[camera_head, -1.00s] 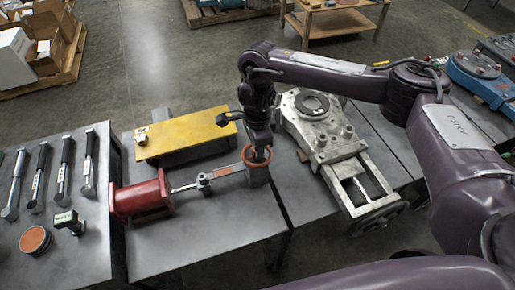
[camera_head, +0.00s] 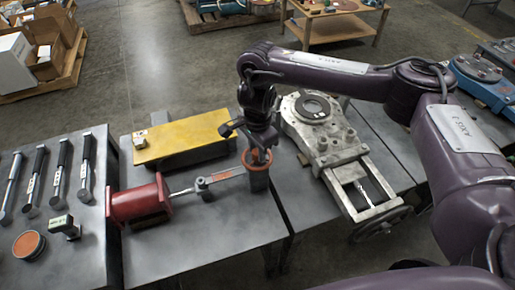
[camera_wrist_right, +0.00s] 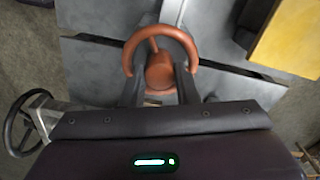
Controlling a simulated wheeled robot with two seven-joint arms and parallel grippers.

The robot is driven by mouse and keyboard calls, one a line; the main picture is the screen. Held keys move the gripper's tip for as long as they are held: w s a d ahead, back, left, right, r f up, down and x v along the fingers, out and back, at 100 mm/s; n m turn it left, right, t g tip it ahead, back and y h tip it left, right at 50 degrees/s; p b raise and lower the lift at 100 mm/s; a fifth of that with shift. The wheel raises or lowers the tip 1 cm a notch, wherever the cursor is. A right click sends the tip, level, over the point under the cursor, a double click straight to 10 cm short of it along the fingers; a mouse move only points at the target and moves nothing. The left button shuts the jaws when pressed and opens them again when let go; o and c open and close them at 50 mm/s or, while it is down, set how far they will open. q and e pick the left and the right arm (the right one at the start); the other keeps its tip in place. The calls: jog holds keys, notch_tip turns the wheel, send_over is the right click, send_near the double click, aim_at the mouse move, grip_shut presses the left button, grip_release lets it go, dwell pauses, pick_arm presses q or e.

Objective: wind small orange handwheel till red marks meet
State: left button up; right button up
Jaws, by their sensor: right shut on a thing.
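The small orange handwheel (camera_head: 256,158) sits at the right end of a linkage on the metal table, beside a red cylinder unit (camera_head: 139,201). My right gripper (camera_head: 259,157) reaches down onto it from above and is shut on it. In the right wrist view the orange ring and hub of the handwheel (camera_wrist_right: 160,66) show between the two dark fingers of the gripper (camera_wrist_right: 160,88). The red marks cannot be made out in either view. My left gripper is not in view.
A yellow plate (camera_head: 182,136) lies behind the linkage. A grey metal fixture with a large dark handwheel (camera_head: 383,222) stands to the right. Several hand tools (camera_head: 60,174) lie on the left table. The front of the middle table is clear.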

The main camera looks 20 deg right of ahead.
jog(key=shift+r, duration=0.1)
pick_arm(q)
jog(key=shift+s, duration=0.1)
pick_arm(e)
jog(key=o, duration=1)
jog(key=shift+c, duration=0.2)
notch_tip(320, 180, up, 8)
jog(key=shift+f+p, duration=0.15)
jog(key=shift+p, duration=0.6)
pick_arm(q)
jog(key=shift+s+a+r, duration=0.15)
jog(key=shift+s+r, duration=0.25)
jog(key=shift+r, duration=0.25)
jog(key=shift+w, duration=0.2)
pick_arm(e)
jog(key=shift+s+f, duration=0.1)
